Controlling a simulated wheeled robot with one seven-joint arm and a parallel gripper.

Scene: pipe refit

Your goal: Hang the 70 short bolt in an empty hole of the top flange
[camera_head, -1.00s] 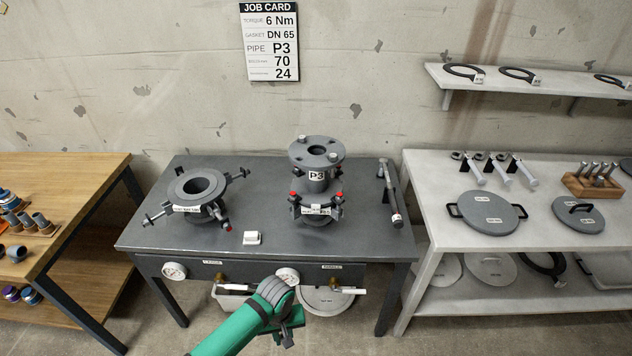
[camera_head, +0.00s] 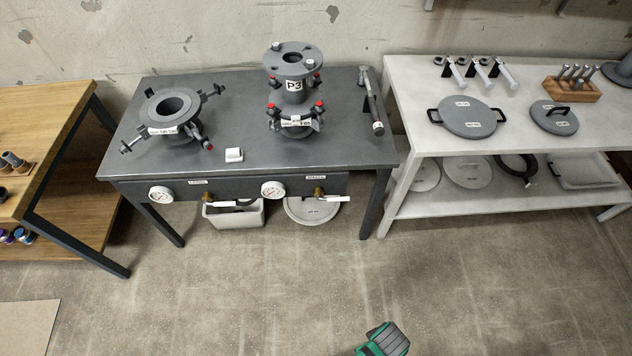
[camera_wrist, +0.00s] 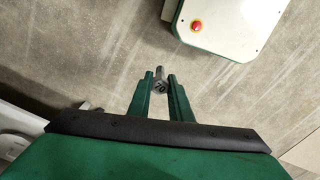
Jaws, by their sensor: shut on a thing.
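The 70 short bolt (camera_wrist: 160,78) is between the green fingertips of my gripper (camera_wrist: 163,90) in the wrist view. Its head, marked 70, faces the camera, and my gripper is shut on it. The top flange (camera_head: 293,57) is the upper disc of the upright pipe piece marked P3 (camera_head: 293,86) on the dark bench. Light bolt heads show on its rim at the back left and front right. Dark hole-like spots also show, too small to judge well. In the head view only a green piece of my arm shows at the bottom edge, well away from the flange.
On the dark bench (camera_head: 230,110) are a clamp-fitted flange (camera_head: 172,108) at left, a small white block (camera_head: 234,154) and a long tool (camera_head: 373,105). A white table (camera_head: 520,128) stands right, a wooden one (camera_head: 60,110) left. The floor in front is open.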

